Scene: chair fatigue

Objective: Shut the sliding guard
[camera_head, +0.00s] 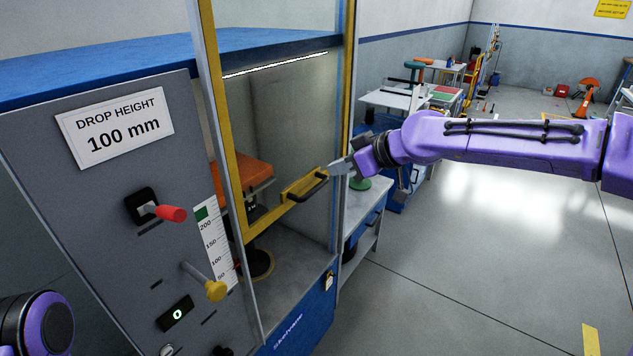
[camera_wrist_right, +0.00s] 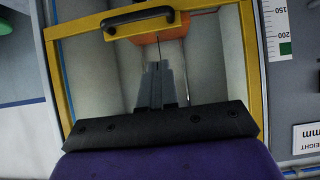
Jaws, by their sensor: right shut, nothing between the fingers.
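The sliding guard (camera_head: 232,160) is a clear pane in a yellow frame on the front of the grey test machine. Its lower bar stands above the chamber floor, leaving a gap beneath. A black handle (camera_head: 308,187) sits on that bar. My right gripper (camera_head: 333,169) is shut and empty, close to the handle's right end; contact is unclear. In the right wrist view the shut fingers (camera_wrist_right: 157,66) point toward the yellow frame (camera_wrist_right: 247,60), with the handle (camera_wrist_right: 138,17) beyond their tips. My left gripper is out of view; only part of that arm shows.
An orange seat (camera_head: 250,175) stands inside the chamber. A red-tipped lever (camera_head: 170,213) and a yellow knob (camera_head: 215,290) stick out of the panel left of the guard. A grey bench (camera_head: 366,208) stands to the right. The floor (camera_head: 490,260) at right is open.

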